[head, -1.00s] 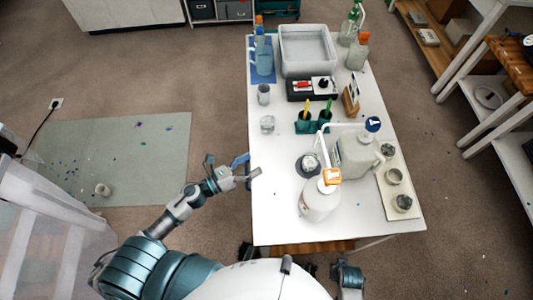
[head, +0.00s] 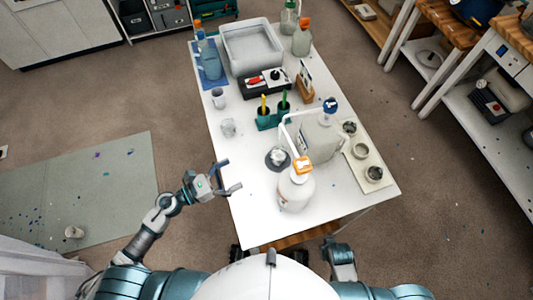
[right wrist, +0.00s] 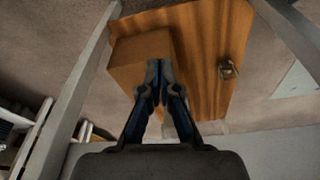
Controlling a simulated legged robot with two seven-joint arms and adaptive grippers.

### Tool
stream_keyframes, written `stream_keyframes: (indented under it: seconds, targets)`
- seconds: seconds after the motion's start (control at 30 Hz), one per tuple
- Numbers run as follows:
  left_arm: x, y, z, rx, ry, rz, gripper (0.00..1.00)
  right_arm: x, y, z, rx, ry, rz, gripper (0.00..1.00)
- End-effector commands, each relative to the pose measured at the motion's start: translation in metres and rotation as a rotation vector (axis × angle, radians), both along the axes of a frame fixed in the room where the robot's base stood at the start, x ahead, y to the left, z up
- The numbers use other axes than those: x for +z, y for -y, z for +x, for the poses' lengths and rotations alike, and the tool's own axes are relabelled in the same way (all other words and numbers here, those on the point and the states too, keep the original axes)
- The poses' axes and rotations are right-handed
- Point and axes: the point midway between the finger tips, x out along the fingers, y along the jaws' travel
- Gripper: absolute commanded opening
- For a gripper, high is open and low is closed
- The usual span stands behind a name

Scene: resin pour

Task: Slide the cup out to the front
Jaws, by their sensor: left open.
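In the head view several cups stand on the white table (head: 255,215), and I cannot tell which one is meant. A clear cup (head: 228,127) stands near the left edge, with a greyish cup (head: 218,97) behind it.
A large jug (head: 318,140) and a tray of small pots (head: 380,182) stand at the right. A green pen holder (head: 272,118) and a grey tub (head: 252,48) are farther back. The front left tabletop is clear. Wooden surfaces (right wrist: 205,45) show near my right gripper.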

Motion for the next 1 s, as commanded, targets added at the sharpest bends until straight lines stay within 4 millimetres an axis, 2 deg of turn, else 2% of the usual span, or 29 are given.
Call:
stream_keyframes:
  seconds: [0.03,0.53,0.8,1.0]
  targets:
    - [0.004,0.007,0.004,-0.002,0.005,-0.002,0.89,-0.01,0.001,-0.003,0.003,-0.016,-0.003,0.0]
    - [0.006,0.088,0.058,-0.001,0.005,-0.002,0.89,-0.072,0.003,-0.017,0.009,-0.036,-0.007,0.0]
    - [0.003,0.124,0.081,0.0,0.002,-0.002,0.89,-0.093,0.004,-0.026,0.011,-0.043,-0.008,0.0]
    - [0.002,0.136,0.088,0.0,0.0,0.0,0.89,-0.098,0.005,-0.029,0.011,-0.046,-0.008,0.0]
